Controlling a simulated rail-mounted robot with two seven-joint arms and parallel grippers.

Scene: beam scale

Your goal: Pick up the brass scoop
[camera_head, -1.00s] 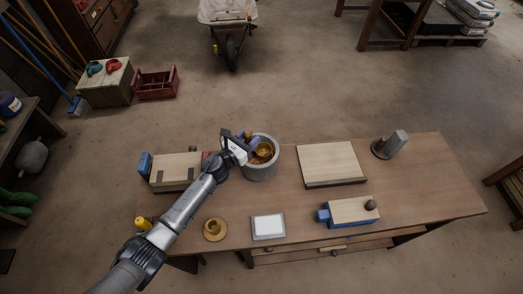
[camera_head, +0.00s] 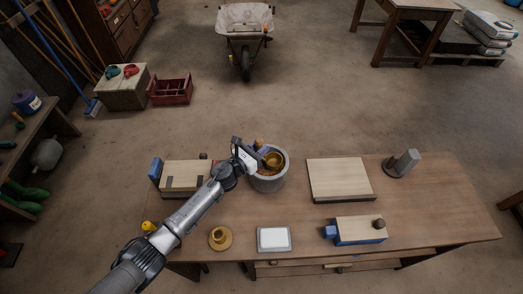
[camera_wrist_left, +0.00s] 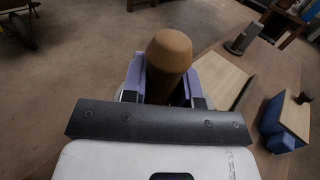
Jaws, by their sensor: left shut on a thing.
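The brass scoop (camera_head: 273,160) shows its golden bowl inside the grey round pot (camera_head: 270,183) on the workbench. My left gripper (camera_head: 256,150) is at the pot's upper left rim, shut on the scoop's wooden handle. In the left wrist view the rounded brown handle end (camera_wrist_left: 170,50) stands between the two purple-grey fingers (camera_wrist_left: 165,85). The lower handle and the scoop's bowl are hidden in that view. My right gripper is not in view.
A wooden board (camera_head: 340,178) lies right of the pot, with a grey metal object (camera_head: 403,163) beyond it.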

